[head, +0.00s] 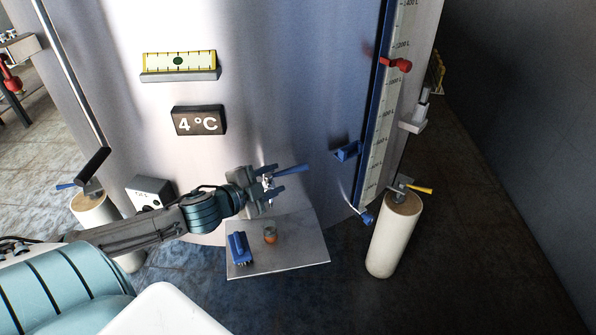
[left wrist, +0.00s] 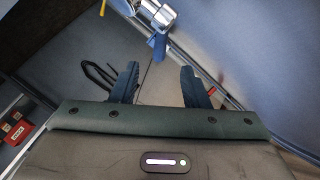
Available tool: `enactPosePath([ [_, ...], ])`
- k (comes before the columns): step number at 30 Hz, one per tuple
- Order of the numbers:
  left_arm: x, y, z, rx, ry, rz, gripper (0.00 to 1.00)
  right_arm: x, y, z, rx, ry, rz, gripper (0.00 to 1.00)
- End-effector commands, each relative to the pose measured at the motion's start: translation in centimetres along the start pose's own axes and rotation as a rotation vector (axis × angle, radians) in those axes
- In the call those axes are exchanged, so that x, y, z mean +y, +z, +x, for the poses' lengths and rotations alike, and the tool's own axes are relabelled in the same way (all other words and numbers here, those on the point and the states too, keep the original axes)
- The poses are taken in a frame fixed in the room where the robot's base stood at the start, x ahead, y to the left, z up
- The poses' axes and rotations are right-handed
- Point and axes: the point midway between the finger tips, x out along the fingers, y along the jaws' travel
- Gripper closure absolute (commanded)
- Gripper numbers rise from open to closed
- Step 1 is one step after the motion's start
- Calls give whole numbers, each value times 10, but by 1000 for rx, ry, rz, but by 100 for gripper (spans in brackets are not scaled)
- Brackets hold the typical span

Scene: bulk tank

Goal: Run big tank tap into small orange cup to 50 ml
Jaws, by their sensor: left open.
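The big steel tank (head: 270,70) fills the middle of the head view. Its tap has a blue lever (head: 294,169) low on the front; the metal tap body (left wrist: 150,14) and lever (left wrist: 159,44) show at the top of the left wrist view. My left gripper (head: 271,183) is open at the tap, partly covering it in the head view. In the left wrist view its fingers (left wrist: 158,88) are apart, with the lever just beyond them. The small orange cup (head: 270,235) stands upright on the metal shelf below. I cannot tell its level. My right gripper is not in view.
A blue brush (head: 239,248) lies on the shelf (head: 300,257), left of the cup. A blue-edged level scale (head: 378,120) with a red pointer (head: 400,65) runs up the tank's right side. Pale tank legs (head: 393,235) stand either side. The shelf's right part is clear.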

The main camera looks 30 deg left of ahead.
Motion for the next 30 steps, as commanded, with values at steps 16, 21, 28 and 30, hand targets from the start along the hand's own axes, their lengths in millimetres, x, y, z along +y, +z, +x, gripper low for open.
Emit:
enactPosePath([
  [16, 0, -1, 56, 4, -4, -9, 59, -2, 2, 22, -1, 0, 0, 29],
  [21, -1, -2, 74, 4, -1, -6, 59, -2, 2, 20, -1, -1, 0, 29],
  [28, 1, -2, 88, 5, 3, -3, 59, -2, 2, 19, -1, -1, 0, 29],
  [30, 1, -2, 90, 5, 3, -1, 59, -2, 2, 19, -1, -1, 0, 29],
])
